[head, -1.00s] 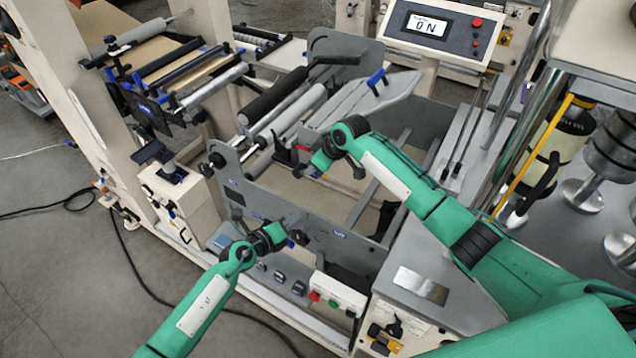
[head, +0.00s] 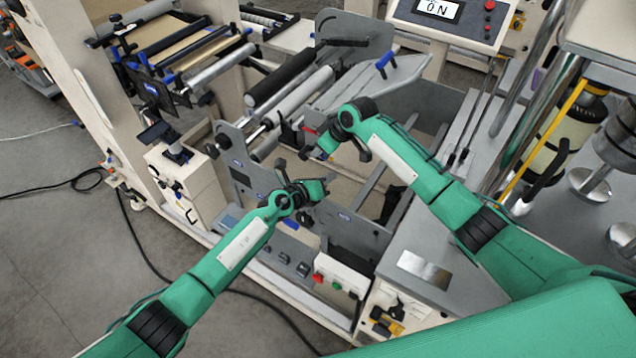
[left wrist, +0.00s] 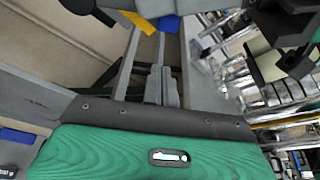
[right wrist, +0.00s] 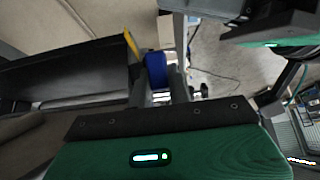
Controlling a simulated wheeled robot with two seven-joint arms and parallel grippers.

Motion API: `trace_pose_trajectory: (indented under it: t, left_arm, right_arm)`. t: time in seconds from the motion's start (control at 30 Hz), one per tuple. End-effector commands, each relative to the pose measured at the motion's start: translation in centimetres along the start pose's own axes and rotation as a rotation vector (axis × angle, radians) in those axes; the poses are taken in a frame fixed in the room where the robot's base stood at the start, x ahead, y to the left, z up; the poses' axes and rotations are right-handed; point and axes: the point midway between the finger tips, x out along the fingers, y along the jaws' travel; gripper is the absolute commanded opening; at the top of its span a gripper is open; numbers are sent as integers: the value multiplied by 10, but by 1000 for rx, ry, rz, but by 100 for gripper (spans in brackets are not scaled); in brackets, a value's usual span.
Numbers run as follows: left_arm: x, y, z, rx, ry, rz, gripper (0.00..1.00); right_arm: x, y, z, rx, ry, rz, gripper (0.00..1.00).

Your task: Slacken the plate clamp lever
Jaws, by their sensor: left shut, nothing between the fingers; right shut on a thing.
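My right gripper (head: 312,152) is at the inner side of the machine's front side plate (head: 345,215). In the right wrist view its fingers are shut on a blue handle (right wrist: 156,68), which I take to be the plate clamp lever; the arm hides it in the head view. My left gripper (head: 322,188) is shut and empty, above the plate's top edge and just below the right gripper. In the left wrist view, blue (left wrist: 168,23) and yellow (left wrist: 144,20) parts show beyond its fingers. Another blue handle (head: 291,224) is on the plate's outer face, below the left gripper.
Black and grey rollers (head: 283,77) lie behind the grippers. A blue-handled lever (head: 385,60) stands on the grey plate behind. A button box (head: 340,275) sits low in front. The display panel (head: 440,12) reads ON. The two arms are close together.

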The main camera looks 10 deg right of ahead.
Motion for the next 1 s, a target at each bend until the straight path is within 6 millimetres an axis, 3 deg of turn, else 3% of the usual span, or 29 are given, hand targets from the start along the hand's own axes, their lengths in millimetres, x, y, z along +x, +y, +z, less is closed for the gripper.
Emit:
trace_pose_trajectory:
  t: [0.17, 0.43, 1.0]
  left_arm:
    - [18, -1, 1, -2, 0, -1, 0]
    - [5, 0, 31, 1, 0, -1, 0]
    - [0, 0, 44, -29, 0, -10, 0]
  right_arm:
    - [0, 0, -1, 0, 2, 0, 0]
    - [0, 0, 0, 0, 1, 1, 0]
    - [0, 0, -1, 0, 2, 0, 0]
